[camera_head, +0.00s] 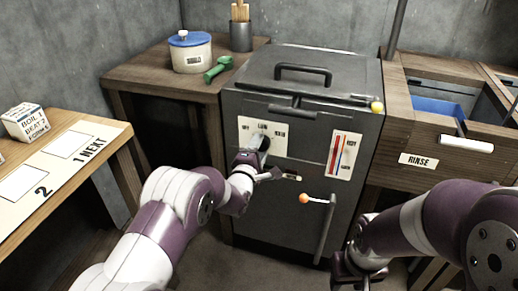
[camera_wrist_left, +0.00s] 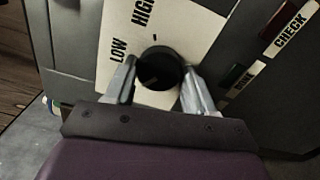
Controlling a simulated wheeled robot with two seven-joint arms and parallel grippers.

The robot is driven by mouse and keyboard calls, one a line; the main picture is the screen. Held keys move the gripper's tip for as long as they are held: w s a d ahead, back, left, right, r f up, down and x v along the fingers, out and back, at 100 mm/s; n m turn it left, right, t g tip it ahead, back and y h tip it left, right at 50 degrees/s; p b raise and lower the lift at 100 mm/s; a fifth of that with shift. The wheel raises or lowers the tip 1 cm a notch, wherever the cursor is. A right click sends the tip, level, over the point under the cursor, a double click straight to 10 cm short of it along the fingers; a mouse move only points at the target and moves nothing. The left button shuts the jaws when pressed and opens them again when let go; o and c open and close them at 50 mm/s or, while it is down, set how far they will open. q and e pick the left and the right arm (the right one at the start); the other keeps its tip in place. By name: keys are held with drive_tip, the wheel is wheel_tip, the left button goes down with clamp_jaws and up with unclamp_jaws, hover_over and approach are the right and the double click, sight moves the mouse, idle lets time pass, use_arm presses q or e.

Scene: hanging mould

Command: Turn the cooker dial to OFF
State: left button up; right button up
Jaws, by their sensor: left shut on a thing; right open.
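The cooker (camera_head: 300,110) is a dark metal box with a white dial plate (camera_head: 279,145) marked OFF, LOW and HIGH on its front. The round black dial (camera_wrist_left: 160,68) sits on the plate; in the left wrist view LOW and HIGH show beside it. My left gripper (camera_head: 262,146) is at the plate, its two fingers (camera_wrist_left: 158,82) shut on the dial from both sides. It partly hides the dial in the head view. Which mark the dial points to I cannot tell. My right gripper (camera_head: 355,270) is open and low at the right, apart from the cooker.
A red and blue gauge (camera_head: 343,156) is right of the dial plate. A lever with an orange knob (camera_head: 303,198) sticks out below it. A wooden table with a white pot (camera_head: 190,55) and green tool (camera_head: 218,69) stands behind left.

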use_arm(q)
drive_tip(key=shift+n, duration=0.5)
drive_tip(key=o, duration=1)
drive_tip(key=shift+o, duration=0.2)
drive_tip(key=shift+s, duration=0.1)
drive_tip(key=p+v, duration=0.4)
drive_tip(key=v, duration=0.8)
drive_tip(key=shift+s, duration=0.25)
drive_tip(key=shift+a, duration=0.15)
